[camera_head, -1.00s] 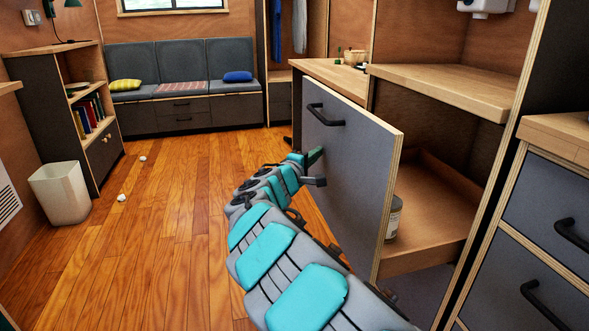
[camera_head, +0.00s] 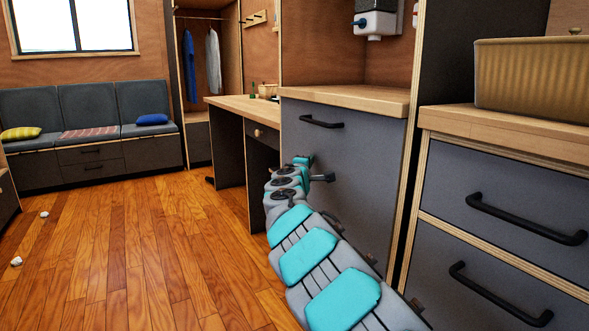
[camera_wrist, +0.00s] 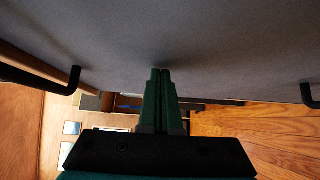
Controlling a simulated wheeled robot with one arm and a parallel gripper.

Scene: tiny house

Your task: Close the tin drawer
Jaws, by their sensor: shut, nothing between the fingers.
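The tin drawer's tall grey front (camera_head: 350,190) stands under the wooden counter and looks flush, or nearly flush, with its cabinet. Its black bar handle (camera_head: 322,122) is near the top. The inside and the tin are hidden behind the front. My gripper (camera_head: 304,160) is in front of the panel, below the handle, partly hidden by my arm. In the wrist view my gripper (camera_wrist: 161,71) is shut and empty, its dark green fingertips at the grey front (camera_wrist: 170,35), touching or very close. A black handle (camera_wrist: 50,85) shows at the left there.
A cabinet with grey drawers (camera_head: 480,185) and black handles stands close on the right, with a ribbed box (camera_head: 535,80) on top. A desk (camera_head: 236,105) is beyond the tin drawer. The wooden floor (camera_head: 140,240) on the left is open, with small white scraps (camera_head: 16,261).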

